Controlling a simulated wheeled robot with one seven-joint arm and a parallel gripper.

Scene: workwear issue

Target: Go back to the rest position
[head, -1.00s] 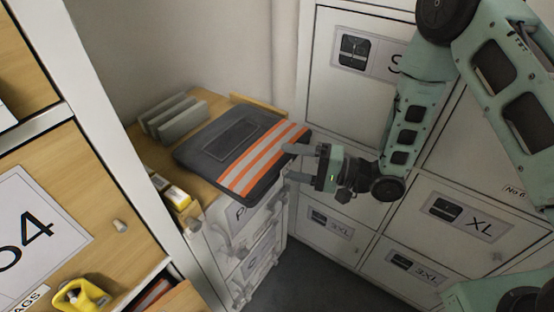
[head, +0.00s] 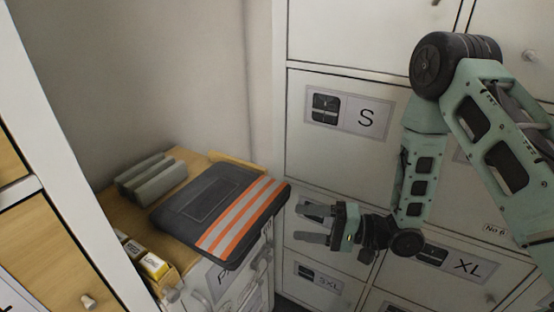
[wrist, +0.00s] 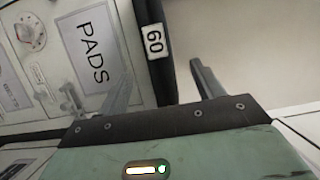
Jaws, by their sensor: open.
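My gripper (head: 316,223) is open and empty in the head view, its fingers pointing left. It is in the air to the right of the folded dark garment (head: 215,210) with orange and grey stripes, with a gap between them. The garment lies flat on top of the small wooden-topped cabinet (head: 118,208). In the wrist view the two fingers stand apart, with the dark garment's edge (wrist: 156,60) and its "60" tag (wrist: 154,41) beyond them. My arm is bent, with its elbow at upper right.
Grey pads (head: 150,174) stand in a rack behind the garment. White lockers marked S (head: 348,115) and XL (head: 455,262) stand close behind my arm. A white-framed wooden locker (head: 40,250) is at left.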

